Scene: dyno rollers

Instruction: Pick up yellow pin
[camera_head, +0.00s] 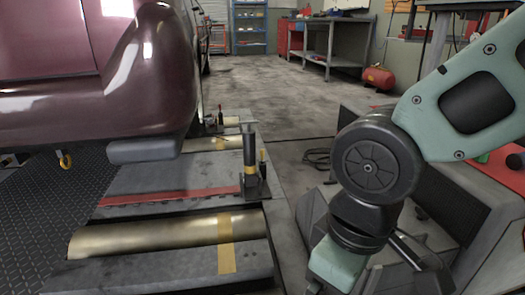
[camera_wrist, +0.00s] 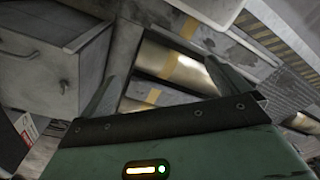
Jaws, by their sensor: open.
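A small, thin yellow pin (camera_head: 262,156) stands upright in the head view, beside a dark post with a yellow band on the metal bracket at the right edge of the rollers. I cannot make the pin out in the wrist view. My gripper (camera_wrist: 163,70) is open, with its two fingers spread apart and nothing between them. In the head view my arm hangs at the right, to the right of the pin and nearer the camera, and its fingers are not clear there.
A brass roller (camera_head: 165,235) with yellow tape lies in front. A dark red car (camera_head: 90,90) stands over the rollers at the left. A grey cabinet (camera_wrist: 50,65) shows in the wrist view. A workbench (camera_head: 330,40) and a red tank (camera_head: 378,78) stand behind; floor between is clear.

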